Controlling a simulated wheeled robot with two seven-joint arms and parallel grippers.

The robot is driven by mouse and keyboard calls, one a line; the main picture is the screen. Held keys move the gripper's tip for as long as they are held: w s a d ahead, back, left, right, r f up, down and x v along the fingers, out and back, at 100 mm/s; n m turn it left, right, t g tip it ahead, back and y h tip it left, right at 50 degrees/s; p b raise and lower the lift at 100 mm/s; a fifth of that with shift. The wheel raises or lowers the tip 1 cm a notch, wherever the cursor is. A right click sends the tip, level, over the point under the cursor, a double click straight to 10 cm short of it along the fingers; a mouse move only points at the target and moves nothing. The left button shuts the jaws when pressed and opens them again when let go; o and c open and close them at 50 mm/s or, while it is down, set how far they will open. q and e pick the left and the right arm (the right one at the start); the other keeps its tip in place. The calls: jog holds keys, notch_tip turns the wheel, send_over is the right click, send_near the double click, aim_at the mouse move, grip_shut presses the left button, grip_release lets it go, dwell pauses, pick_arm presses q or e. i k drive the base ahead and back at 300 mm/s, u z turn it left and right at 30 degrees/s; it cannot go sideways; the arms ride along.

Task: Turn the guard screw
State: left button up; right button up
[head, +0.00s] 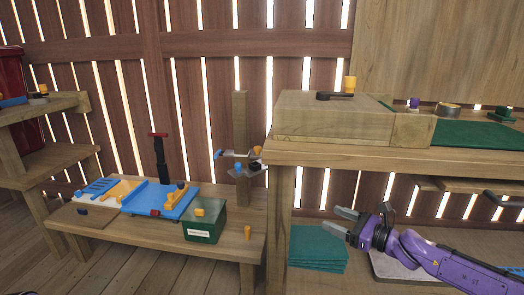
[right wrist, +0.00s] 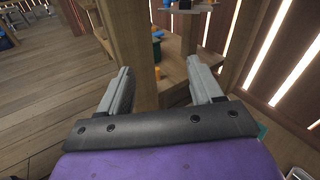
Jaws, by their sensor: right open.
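I cannot tell for sure which part is the guard screw. A wooden post (head: 240,115) on the low bench carries small blue, orange and dark fittings (head: 241,162), left of my gripper and apart from it. An orange knob (head: 349,84) stands on a dark lever on the wooden block (head: 335,117). My left gripper is not in view.
The low bench (head: 225,230) holds a green box (head: 204,222) with a white label, a blue tray (head: 150,200) and a small orange peg (head: 247,232). A stack of green sheets (head: 317,248) lies beside my gripper. The workbench top (head: 390,153) overhangs it. Floor is free in front.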

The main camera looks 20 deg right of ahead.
aim_at(258, 149)
jog(key=i, duration=1.5)
